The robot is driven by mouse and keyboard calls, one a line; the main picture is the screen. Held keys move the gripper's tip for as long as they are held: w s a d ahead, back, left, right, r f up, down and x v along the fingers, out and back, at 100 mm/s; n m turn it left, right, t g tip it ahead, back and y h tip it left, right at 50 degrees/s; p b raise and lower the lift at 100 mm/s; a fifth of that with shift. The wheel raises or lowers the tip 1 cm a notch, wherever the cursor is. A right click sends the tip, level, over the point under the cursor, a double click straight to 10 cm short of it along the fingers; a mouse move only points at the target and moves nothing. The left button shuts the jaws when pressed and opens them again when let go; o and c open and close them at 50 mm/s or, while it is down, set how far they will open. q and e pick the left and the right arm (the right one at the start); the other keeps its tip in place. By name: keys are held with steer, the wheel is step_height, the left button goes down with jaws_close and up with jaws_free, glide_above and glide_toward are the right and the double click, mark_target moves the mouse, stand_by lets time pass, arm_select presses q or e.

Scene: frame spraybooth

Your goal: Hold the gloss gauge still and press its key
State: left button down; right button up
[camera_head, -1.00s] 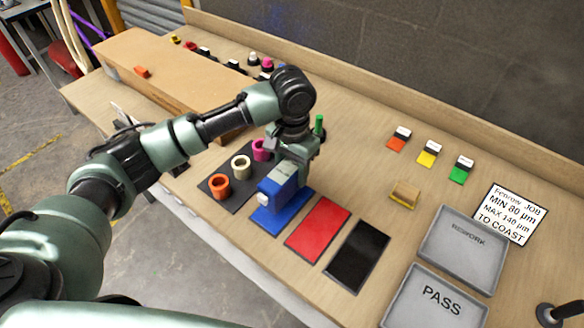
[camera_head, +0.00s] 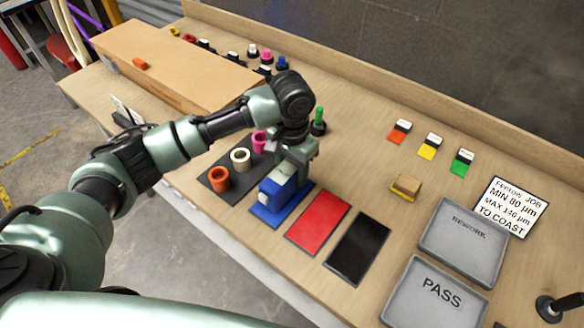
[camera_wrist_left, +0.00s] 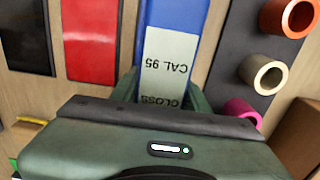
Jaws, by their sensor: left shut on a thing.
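The gloss gauge is a blue block (camera_head: 272,193) with a pale label on top, standing on the blue panel (camera_head: 266,216) in the head view. In the left wrist view the label on the gauge (camera_wrist_left: 166,68) reads "GLOSS" and "CAL 95". My left gripper (camera_head: 291,172) is over the far end of the gauge and shut on it; in the wrist view its fingers (camera_wrist_left: 160,92) lie on either side of the gauge body. The key cannot be made out. My right gripper is not in view.
A red panel (camera_head: 317,222) and a black panel (camera_head: 357,249) lie to the right. Orange (camera_head: 218,179), cream (camera_head: 240,160) and pink rings stand on a dark mat at the left. Grey REWORK (camera_head: 462,240) and PASS (camera_head: 436,292) trays sit further right. A green-handled tool (camera_head: 319,121) stands behind the gripper.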

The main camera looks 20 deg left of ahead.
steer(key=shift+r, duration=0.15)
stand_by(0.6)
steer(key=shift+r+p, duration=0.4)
steer(key=shift+p, duration=0.15)
stand_by(1.1)
